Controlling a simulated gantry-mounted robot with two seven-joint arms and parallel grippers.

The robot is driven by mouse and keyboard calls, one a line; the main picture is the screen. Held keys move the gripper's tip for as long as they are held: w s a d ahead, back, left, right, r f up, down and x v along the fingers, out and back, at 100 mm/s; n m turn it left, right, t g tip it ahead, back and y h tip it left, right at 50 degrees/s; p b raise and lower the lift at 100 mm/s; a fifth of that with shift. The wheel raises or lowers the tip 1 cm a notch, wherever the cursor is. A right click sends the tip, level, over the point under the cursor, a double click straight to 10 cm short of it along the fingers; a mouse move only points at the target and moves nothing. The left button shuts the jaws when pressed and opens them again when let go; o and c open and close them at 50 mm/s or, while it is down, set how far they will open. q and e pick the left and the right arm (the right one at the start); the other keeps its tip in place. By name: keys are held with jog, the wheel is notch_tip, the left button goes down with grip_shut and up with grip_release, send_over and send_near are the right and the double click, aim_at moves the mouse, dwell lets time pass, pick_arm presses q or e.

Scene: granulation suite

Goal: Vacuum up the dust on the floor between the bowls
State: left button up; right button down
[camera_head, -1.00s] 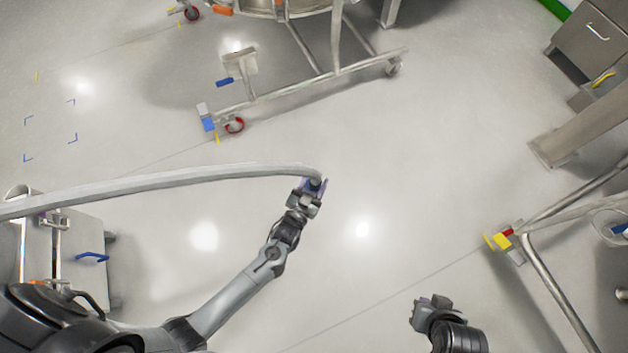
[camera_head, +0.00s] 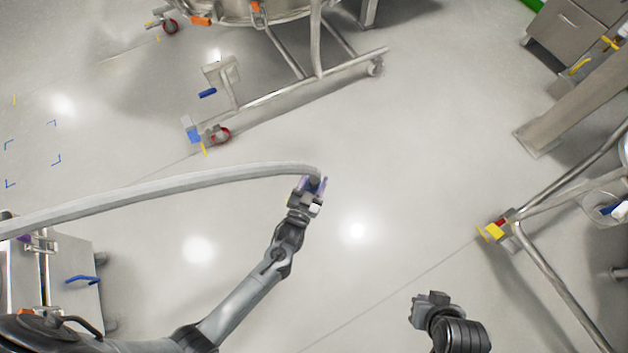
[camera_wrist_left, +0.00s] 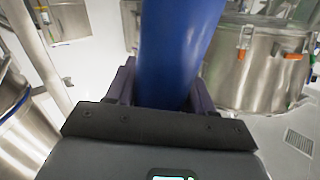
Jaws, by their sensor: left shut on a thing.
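My left gripper (camera_head: 314,188) is shut on the vacuum's tool, at the end of a grey hose (camera_head: 170,188) that runs in from the left edge. In the left wrist view this tool is a thick blue tube (camera_wrist_left: 175,50) between the purple fingers; its far end is out of view. A steel bowl (camera_head: 290,14) on a wheeled frame is at the top. In the left wrist view, steel bowls show at right (camera_wrist_left: 256,75) and left (camera_wrist_left: 22,125). My right gripper (camera_head: 432,297) hangs low, with nothing visible in it. I cannot make out dust on the floor.
A wheeled frame (camera_head: 545,262) stands at the right. A steel cabinet or cart (camera_head: 75,300) with a blue handle is at the lower left. Steel drawers (camera_head: 570,35) are at the upper right. The pale floor (camera_head: 400,160) between the two frames is open.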

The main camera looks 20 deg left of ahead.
pick_arm(q)
jog(key=w+a, duration=0.6)
jog(key=a, duration=0.1)
jog(key=shift+w+a+b, duration=0.2)
jog(key=shift+w+b, duration=0.05)
jog(key=shift+b, duration=0.2)
jog(key=shift+r, duration=0.1)
dwell(0.6)
jog(key=shift+w+d+b, duration=0.6)
jog(key=shift+w+d, duration=0.55)
jog(key=shift+w, duration=0.15)
jog(key=shift+s+d, duration=0.1)
jog(key=shift+s, duration=0.05)
